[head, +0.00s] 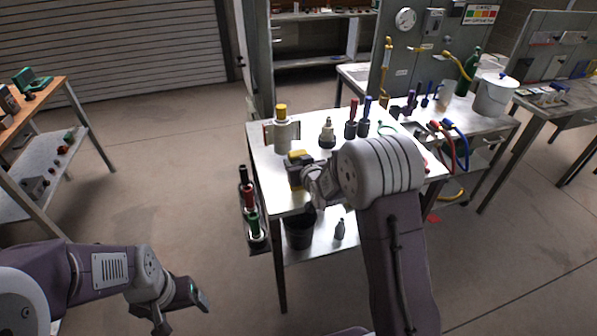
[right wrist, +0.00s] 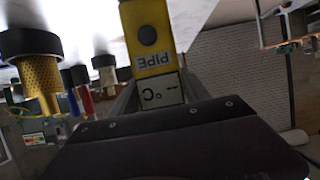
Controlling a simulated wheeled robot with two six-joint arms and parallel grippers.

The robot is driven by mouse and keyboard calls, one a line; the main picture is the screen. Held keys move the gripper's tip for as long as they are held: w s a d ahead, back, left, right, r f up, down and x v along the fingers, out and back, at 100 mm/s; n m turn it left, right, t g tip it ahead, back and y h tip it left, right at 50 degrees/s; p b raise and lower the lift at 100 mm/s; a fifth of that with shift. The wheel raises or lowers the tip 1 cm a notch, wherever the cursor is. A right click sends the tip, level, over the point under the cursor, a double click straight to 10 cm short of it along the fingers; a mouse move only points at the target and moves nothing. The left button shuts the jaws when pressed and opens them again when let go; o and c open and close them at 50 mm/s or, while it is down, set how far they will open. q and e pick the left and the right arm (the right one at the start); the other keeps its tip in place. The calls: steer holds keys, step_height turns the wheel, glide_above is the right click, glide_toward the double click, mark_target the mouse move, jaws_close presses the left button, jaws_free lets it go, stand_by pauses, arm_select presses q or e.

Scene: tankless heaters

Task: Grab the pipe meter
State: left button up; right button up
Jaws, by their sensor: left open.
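The pipe meter (head: 297,167) is a yellow and dark grey device at the left part of the white-topped table. In the right wrist view the pipe meter (right wrist: 148,48) shows a yellow face with the upside-down word PIPE and a small display with °C. My right gripper (head: 312,178) reaches it from the front right; its fingers in the right wrist view (right wrist: 155,92) lie close against both sides of the meter and look shut on it. I cannot tell whether the meter touches the table. My left gripper (head: 182,308) is open and empty, low over the floor at the left.
A white bottle with a yellow cap (head: 281,130) stands behind the meter. Red and blue handled tools (head: 357,122) stand further right. A rack of bottles (head: 251,208) hangs at the table's left side. A black bucket (head: 299,230) is below.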

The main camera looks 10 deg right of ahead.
steer(key=c, duration=0.4)
step_height(320, 180, up, 10)
steer(key=shift+p, duration=0.55)
